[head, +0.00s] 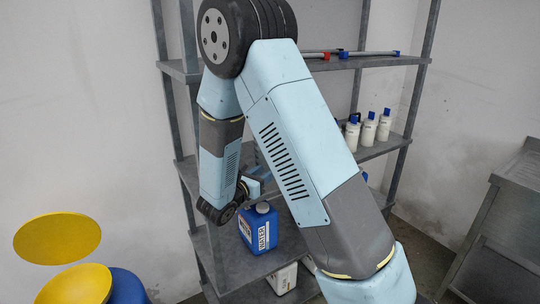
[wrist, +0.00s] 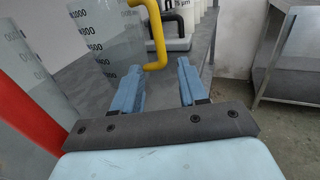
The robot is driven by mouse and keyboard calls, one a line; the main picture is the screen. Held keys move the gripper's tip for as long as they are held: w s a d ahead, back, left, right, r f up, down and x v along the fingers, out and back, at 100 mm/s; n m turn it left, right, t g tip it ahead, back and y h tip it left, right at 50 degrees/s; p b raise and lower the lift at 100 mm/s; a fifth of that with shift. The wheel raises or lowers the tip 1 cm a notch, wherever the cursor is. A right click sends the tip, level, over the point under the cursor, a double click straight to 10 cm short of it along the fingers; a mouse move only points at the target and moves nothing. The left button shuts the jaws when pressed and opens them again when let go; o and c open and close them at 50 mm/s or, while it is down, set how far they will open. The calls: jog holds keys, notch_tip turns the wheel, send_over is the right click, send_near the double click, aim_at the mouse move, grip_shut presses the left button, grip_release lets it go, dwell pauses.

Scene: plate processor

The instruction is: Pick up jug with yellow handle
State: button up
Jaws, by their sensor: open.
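The jug with the yellow handle (wrist: 110,32) is clear, with black volume marks, and stands upright on the grey shelf in the upper part of the wrist view. Its yellow handle (wrist: 158,38) faces my gripper (wrist: 160,72). The gripper is open and empty. In the picture, the handle's lower end appears between the two light-blue fingertips, just above them; I cannot tell whether they touch. In the head view, my arm hides this jug. Another clear marked jug (wrist: 22,60) with a red handle (wrist: 32,110) stands at left, close to my left finger.
A white container with a black handle (wrist: 178,28) stands behind the yellow handle. White bottles with blue caps (head: 368,132) stand on the shelf at right. A blue canister (head: 258,230) is on the shelf below. Grey rack posts (head: 405,120) bound the shelves.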

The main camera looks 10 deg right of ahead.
aim_at(260, 159)
jog(key=shift+x, duration=4.15)
grip_shut()
